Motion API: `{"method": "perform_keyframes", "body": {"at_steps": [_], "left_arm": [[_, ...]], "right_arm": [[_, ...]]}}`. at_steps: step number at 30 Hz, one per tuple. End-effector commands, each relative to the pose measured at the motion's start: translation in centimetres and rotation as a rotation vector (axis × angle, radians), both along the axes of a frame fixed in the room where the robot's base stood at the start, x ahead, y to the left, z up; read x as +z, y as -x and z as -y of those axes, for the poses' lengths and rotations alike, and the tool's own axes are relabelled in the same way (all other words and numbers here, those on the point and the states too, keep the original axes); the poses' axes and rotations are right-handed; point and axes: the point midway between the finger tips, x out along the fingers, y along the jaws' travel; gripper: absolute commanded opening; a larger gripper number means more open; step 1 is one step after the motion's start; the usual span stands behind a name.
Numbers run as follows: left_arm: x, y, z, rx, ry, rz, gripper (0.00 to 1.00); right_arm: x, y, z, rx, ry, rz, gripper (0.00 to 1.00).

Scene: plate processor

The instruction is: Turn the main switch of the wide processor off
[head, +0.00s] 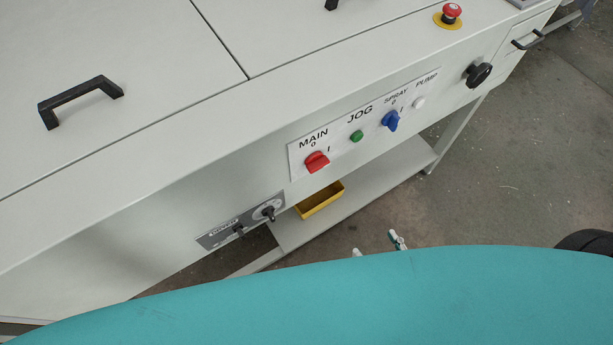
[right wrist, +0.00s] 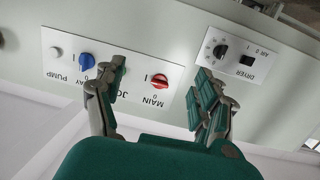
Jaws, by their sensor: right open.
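The wide processor (head: 130,190) is a pale grey machine with a white control panel on its front. Its red main switch (head: 317,161) sits under the label MAIN, with marks 0 and I. I cannot tell for sure which mark the knob points to. In the right wrist view, which sees the panel upside down, the red main switch (right wrist: 158,80) appears between the fingers of my right gripper (right wrist: 155,88). That gripper is open and empty. In the head view only the fingertips of my right gripper (head: 378,246) show, below and apart from the panel. My left gripper is not in view.
Right of the main switch are a green JOG button (head: 356,136), a blue SPRAY switch (head: 390,121) and a white PUMP button (head: 418,103). A dryer panel (right wrist: 234,58) sits beside the main panel. A yellow tray (head: 320,201) rests on the lower shelf.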

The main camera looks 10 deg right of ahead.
Motion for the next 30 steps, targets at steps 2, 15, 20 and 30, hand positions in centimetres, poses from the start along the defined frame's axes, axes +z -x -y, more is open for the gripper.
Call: {"method": "perform_keyframes", "body": {"at_steps": [2, 15, 20, 30], "left_arm": [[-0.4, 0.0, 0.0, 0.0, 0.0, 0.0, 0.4], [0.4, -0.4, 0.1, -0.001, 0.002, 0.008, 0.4], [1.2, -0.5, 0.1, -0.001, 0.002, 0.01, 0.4], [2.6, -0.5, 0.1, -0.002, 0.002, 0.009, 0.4]], "right_arm": [[3.7, 0.0, -0.6, 0.021, -0.026, 0.079, 0.71], [8.1, -3.5, -2.4, 0.043, -0.057, 0.169, 0.71], [8.1, -6.9, -3.6, 0.043, -0.056, 0.168, 0.71], [7.9, -13.5, -6.0, 0.043, -0.056, 0.164, 0.71]]}}
